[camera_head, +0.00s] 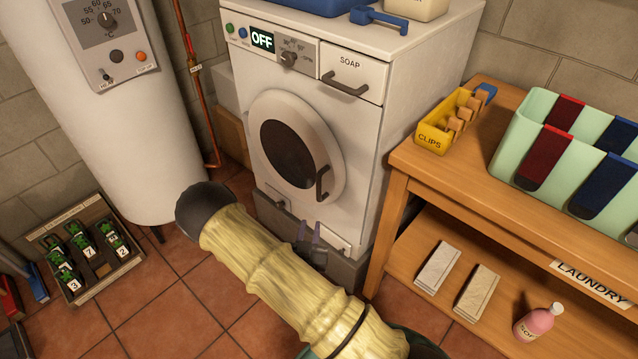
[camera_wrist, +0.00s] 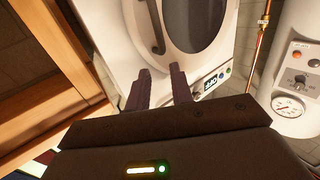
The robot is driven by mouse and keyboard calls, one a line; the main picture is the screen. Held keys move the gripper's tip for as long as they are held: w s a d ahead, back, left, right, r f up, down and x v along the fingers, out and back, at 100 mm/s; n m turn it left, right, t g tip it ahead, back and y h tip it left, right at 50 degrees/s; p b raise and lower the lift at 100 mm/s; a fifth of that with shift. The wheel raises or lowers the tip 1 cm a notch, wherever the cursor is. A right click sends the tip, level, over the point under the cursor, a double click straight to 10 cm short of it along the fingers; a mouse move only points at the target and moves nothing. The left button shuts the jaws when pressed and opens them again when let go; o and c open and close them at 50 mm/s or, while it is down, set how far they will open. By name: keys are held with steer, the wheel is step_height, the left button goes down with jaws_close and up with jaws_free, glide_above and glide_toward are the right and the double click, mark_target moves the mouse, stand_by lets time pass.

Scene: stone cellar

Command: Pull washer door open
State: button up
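The white washer (camera_head: 365,125) stands against the back wall. Its round door (camera_head: 265,108) with dark glass appears shut; the door also shows in the wrist view (camera_wrist: 217,54). A dark curved door handle (camera_head: 320,184) sits on the door's right side, and it shows at the top of the wrist view (camera_wrist: 155,28). My gripper (camera_head: 310,230) is below the handle, in front of the washer's lower panel, apart from the handle. In the wrist view its two fingers (camera_wrist: 161,70) are spread, with nothing between them. My arm hides part of the washer's base.
A wooden shelf table (camera_head: 420,175) stands close on the right, with a yellow clips box (camera_head: 433,138) and a pale green sock bin (camera_head: 508,150). A white boiler (camera_head: 130,130) and a plant crate (camera_head: 72,290) are on the left. Tiled floor (camera_head: 165,300) lies clear between.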

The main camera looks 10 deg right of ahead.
mark_target(319, 184)
steer(key=x, duration=1.7)
steer(key=shift+w+d, duration=0.1)
steer(key=shift+w, duration=0.1)
steer(key=shift+c, duration=0.2)
jaws_close()
